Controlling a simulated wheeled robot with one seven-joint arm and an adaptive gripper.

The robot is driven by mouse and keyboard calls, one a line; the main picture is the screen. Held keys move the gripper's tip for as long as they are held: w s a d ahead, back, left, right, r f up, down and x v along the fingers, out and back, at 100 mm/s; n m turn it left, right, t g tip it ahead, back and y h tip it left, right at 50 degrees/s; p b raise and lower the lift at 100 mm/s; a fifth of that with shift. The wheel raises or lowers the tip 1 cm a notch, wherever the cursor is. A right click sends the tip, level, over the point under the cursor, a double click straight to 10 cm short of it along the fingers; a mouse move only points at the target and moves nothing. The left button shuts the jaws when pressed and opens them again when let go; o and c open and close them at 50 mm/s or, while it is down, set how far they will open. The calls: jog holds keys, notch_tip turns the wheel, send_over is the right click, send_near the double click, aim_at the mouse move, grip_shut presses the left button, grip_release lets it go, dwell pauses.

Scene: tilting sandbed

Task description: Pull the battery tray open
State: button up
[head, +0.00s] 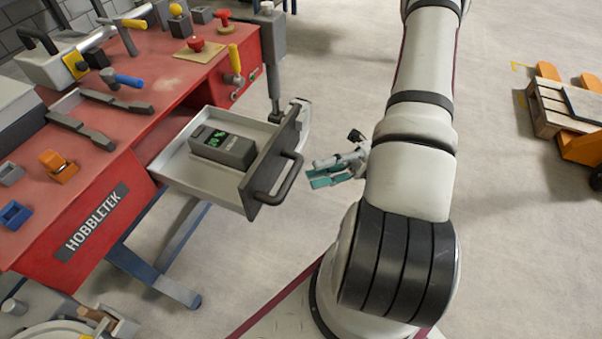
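The battery tray (178,166) is a light grey drawer that sticks out of the red bench's front. A dark grey battery (224,148) with a green-marked display lies inside it. The tray's dark front panel (268,160) carries a dark bar handle (287,182). My gripper (315,173), with teal finger pads, is just right of the handle and looks apart from it. Its fingers appear parted, with nothing between them. The arm hides part of the wrist.
The red bench (170,75) holds several levers, knobs and blocks. A grey post (273,60) stands at its corner behind the tray. A wooden pallet (560,105) on an orange pallet truck (585,150) is at the far right. Floor between is clear.

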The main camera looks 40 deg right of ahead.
jog(key=shift+v, duration=2.15)
jog(key=w+a+r+n+g+h, duration=0.1)
jog(key=a+r+n+g+h, duration=0.2)
jog(key=a+r+n+g, duration=0.35)
jog(key=a+r+n+g+h, duration=0.3)
jog(key=r+n+g, duration=0.1)
jog(key=r+n, duration=0.5)
jog(key=s+a+r+n+t+h, duration=0.35)
jog(key=s+n+h, duration=0.2)
jog(key=n, duration=0.55)
jog(key=s+a+r+n+t+h, duration=0.2)
jog(key=s+a+r+n+h, duration=0.15)
jog(key=n+h, duration=0.6)
notch_tip(320, 180, up, 16)
jog(key=n+t+y+p, duration=0.2)
jog(key=p, duration=1.3)
jog(key=shift+s+a+r+t, duration=0.15)
jog(key=shift+s+a+t, duration=0.1)
jog(key=shift+t, duration=0.15)
